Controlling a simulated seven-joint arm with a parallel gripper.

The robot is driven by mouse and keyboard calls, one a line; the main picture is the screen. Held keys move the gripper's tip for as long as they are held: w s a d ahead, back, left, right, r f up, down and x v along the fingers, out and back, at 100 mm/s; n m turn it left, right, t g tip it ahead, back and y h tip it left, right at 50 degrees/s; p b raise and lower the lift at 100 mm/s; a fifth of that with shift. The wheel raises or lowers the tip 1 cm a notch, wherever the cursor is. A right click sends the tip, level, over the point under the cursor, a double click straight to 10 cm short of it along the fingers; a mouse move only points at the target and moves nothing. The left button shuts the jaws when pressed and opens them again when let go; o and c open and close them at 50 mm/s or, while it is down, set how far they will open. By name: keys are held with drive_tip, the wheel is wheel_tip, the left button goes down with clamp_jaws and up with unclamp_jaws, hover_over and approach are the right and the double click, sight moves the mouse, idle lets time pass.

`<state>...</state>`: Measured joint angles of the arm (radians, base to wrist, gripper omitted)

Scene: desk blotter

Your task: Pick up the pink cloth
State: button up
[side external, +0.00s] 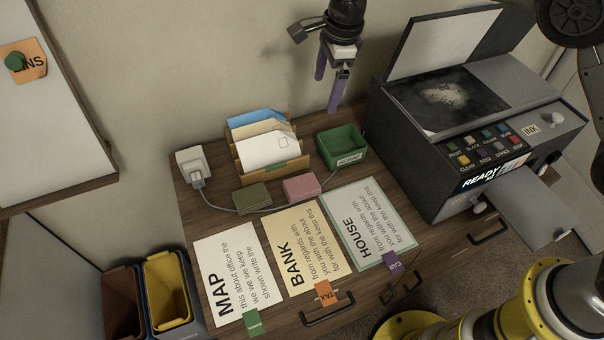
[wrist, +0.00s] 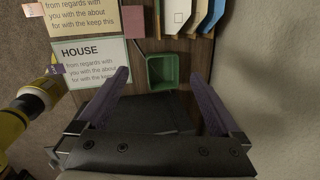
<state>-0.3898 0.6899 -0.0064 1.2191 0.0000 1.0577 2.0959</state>
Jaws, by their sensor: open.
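The pink cloth (side external: 301,188) is a small folded block lying flat on the wooden desk, just in front of the envelope rack. My gripper (side external: 330,88) hangs high above the back right of the desk, behind and above the green tray. Its two purple fingers are apart with nothing between them, as the wrist view also shows (wrist: 158,76). The cloth is well clear of the fingers.
An olive cloth (side external: 252,197) lies left of the pink one. The envelope rack (side external: 243,166) and green tray (side external: 355,158) stand behind. A cable runs from a white plug (side external: 193,163). Printed sheets (side external: 296,250) lie in front. A printer (side external: 435,180) with raised lid stands right.

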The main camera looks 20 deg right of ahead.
drive_tip(key=s+a+f+n+g, duration=0.1)
drive_tip(key=a+f, duration=0.2)
drive_tip(key=f, duration=0.4)
drive_tip(key=s+a+f+g, duration=0.1)
drive_tip(key=a+f, duration=0.2)
drive_tip(key=f, duration=0.3)
hover_over(306, 183)
drive_tip(key=shift+h, duration=0.4)
wheel_tip(306, 183, down, 7)
drive_tip(key=shift+w+a+f, duration=0.1)
drive_tip(key=shift+w, duration=0.05)
drive_tip(key=shift+f, duration=3.2)
drive_tip(key=c, duration=1.3)
